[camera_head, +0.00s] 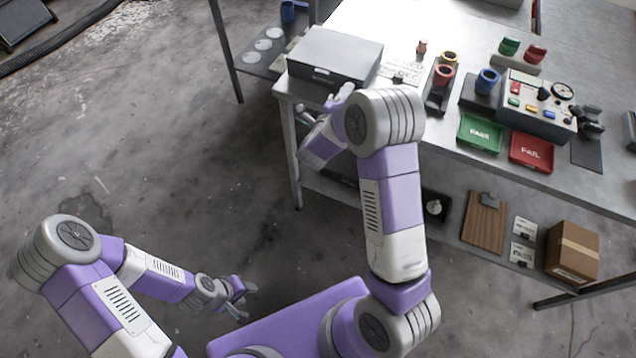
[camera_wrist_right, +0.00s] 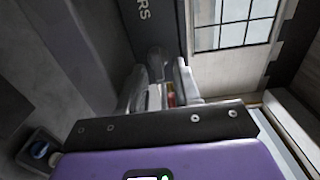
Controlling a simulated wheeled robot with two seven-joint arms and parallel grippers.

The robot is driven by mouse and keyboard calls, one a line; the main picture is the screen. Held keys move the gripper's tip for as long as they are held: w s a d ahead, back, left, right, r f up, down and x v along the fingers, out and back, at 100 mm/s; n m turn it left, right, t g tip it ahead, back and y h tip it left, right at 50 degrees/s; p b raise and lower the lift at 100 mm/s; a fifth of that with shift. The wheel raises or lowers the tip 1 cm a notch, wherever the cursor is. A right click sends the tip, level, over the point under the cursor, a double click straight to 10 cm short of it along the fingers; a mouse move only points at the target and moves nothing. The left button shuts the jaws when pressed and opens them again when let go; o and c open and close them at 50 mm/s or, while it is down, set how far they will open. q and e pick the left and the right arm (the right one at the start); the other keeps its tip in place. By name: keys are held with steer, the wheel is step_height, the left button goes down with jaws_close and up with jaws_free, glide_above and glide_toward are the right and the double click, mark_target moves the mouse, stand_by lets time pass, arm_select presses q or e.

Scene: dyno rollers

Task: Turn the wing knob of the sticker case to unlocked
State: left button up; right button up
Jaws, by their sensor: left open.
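The sticker case (camera_head: 335,52) is a grey box on the near left corner of the table in the head view. In the right wrist view its dark face (camera_wrist_right: 148,22) carries pale letters, of which "RS" shows. A grey rounded piece that looks like the wing knob (camera_wrist_right: 156,60) stands on this face. My right gripper (camera_head: 343,97) is at the case's front. Its fingers (camera_wrist_right: 160,84) are apart in the wrist view, pointing at the knob; contact is unclear. The knob is hidden in the head view. My left gripper (camera_head: 243,299) is open and empty, low over the floor.
On the table to the right are a green tray (camera_head: 480,133), a red tray (camera_head: 531,153), a control box (camera_head: 538,104) and cups in holders. The lower shelf holds a clipboard (camera_head: 485,222) and a cardboard box (camera_head: 573,252).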

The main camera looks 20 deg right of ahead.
steer(key=n, duration=0.5)
steer(key=shift+r, duration=0.3)
steer(key=n, duration=0.1)
steer(key=n+p, duration=0.1)
steer(key=shift+w+r+n, duration=0.1)
steer(key=shift+r+n, duration=0.15)
steer(key=shift+n, duration=0.15)
steer(key=n+p, duration=0.6)
steer(key=p, duration=0.1)
steer(key=n+p, duration=0.3)
steer(key=shift+w+a+r+n, duration=0.35)
steer(key=shift+n, duration=0.05)
steer(key=shift+s+a+f+p, duration=0.15)
steer(key=shift+s+a+p, duration=0.1)
steer(key=shift+a+p, duration=0.15)
steer(key=v, duration=0.7)
steer(key=s+a+f+n+g+y, duration=0.25)
steer(key=s+f+y, duration=0.2)
steer(key=f, duration=0.45)
steer(key=s+a+f+n+g+y, duration=0.1)
steer(key=s+a+f+g+y, duration=0.15)
steer(key=f+y, duration=0.4)
steer(key=s+a+f+n+g+y, duration=0.2)
steer(key=s+a+f, duration=0.4)
steer(key=s+a, duration=0.3)
steer(key=shift+s+g+y, duration=0.8)
steer(key=shift+s+y, duration=0.1)
steer(key=shift+s, duration=0.15)
